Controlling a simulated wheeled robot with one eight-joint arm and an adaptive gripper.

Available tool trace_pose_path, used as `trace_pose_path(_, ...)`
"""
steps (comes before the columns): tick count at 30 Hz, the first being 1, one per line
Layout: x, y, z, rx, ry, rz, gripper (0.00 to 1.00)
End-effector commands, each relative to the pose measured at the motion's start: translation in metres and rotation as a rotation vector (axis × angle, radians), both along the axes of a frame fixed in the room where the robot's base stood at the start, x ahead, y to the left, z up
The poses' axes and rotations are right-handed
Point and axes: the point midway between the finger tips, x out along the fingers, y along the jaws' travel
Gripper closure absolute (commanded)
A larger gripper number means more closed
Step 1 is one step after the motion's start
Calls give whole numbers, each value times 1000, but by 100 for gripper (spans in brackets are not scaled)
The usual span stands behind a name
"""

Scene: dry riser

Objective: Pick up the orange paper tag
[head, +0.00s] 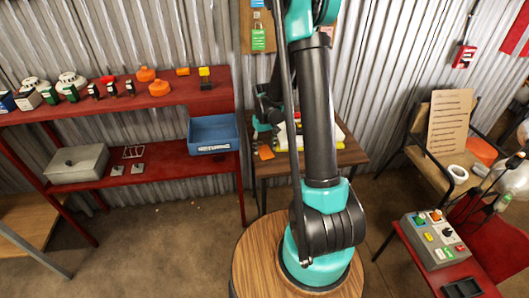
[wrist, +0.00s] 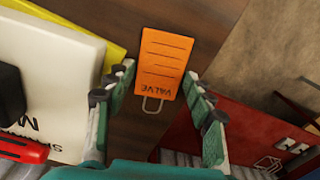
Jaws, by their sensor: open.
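The orange paper tag (wrist: 165,62) lies on the dark wooden table (wrist: 200,20) in the wrist view. It has printed lines, the word VALVE and a wire loop (wrist: 152,105) at its near end. My gripper (wrist: 157,90) is open, with one finger to each side of the tag. Whether the fingers touch the tag cannot be told. In the head view the tag (head: 265,153) is a small orange patch near the table's left edge, and my arm hides much of the table.
A white block with a black part (wrist: 45,75) and a yellow item (wrist: 85,30) lie left of the tag. A red shelf (head: 170,98) with a blue bin (head: 213,148) stands left of the table. A wooden chair (head: 440,165) stands to the right.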

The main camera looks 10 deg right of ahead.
Motion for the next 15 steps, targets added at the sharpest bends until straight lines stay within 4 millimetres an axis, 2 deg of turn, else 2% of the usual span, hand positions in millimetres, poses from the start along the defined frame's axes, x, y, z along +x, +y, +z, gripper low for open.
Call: trace_pose_path(15, 0, 0, -3, 0, 0, 0, 47)
